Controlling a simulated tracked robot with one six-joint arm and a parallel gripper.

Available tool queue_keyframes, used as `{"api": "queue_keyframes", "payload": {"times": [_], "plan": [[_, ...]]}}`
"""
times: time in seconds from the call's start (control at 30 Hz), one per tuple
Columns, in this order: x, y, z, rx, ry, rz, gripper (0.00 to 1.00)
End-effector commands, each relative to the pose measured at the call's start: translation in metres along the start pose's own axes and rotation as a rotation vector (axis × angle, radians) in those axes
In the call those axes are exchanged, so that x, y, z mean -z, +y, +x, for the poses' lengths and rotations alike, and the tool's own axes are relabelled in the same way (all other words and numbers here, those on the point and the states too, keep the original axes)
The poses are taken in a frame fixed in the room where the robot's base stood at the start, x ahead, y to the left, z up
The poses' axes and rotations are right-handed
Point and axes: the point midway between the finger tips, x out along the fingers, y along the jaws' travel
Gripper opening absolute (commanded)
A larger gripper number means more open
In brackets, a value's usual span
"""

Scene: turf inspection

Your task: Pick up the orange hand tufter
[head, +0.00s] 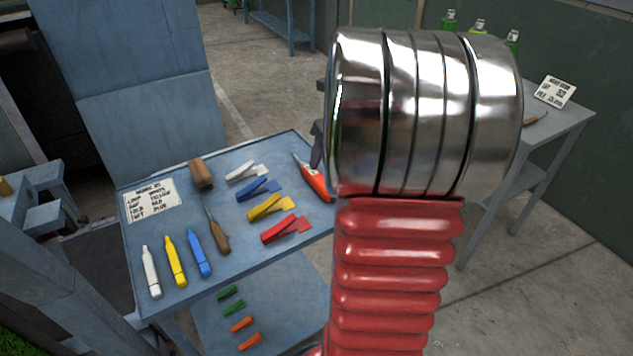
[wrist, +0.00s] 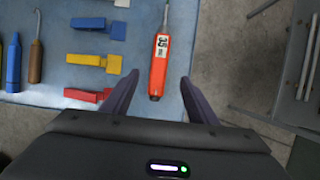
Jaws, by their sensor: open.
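The orange hand tufter (head: 316,182) lies at the right edge of the blue table in the head view, partly hidden behind my arm. In the wrist view the tufter (wrist: 159,65) lies lengthwise, its metal tip pointing away and a white label reading 35 on its body. My gripper (wrist: 160,82) is open, with its two dark fingers on either side of the tufter's near end and nothing between them clearly gripped. In the head view my arm hides most of the gripper; a dark finger shows near the tufter's tip.
The blue table (head: 270,146) also holds red (head: 286,230), yellow (head: 270,207), blue and white clips left of the tufter. A wooden-handled hook (head: 218,232), several markers, a wooden block (head: 200,173) and a sign (head: 152,205) lie farther left. Another table (head: 560,135) stands right.

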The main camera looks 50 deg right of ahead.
Motion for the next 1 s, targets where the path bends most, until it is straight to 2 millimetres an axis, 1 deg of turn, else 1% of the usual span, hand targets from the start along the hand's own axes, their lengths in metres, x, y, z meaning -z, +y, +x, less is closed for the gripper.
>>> {"api": "queue_keyframes", "payload": {"times": [0.03, 0.1, 0.3, 0.43, 0.8, 0.87, 1.0], "plan": [[0.001, 0.001, 0.009, -0.003, 0.003, 0.0, 0.53], [0.001, 0.001, 0.02, -0.003, 0.003, 0.0, 0.53], [0.001, 0.0, 0.047, -0.002, 0.002, 0.0, 0.53], [0.0, 0.0, 0.055, 0.0, 0.0, 0.0, 0.53], [0.0, 0.0, 0.058, 0.0, 0.001, 0.0, 0.53], [0.0, 0.0, 0.061, -0.001, 0.001, 0.0, 0.53], [0.0, 0.001, 0.077, -0.002, 0.002, 0.0, 0.53]]}}
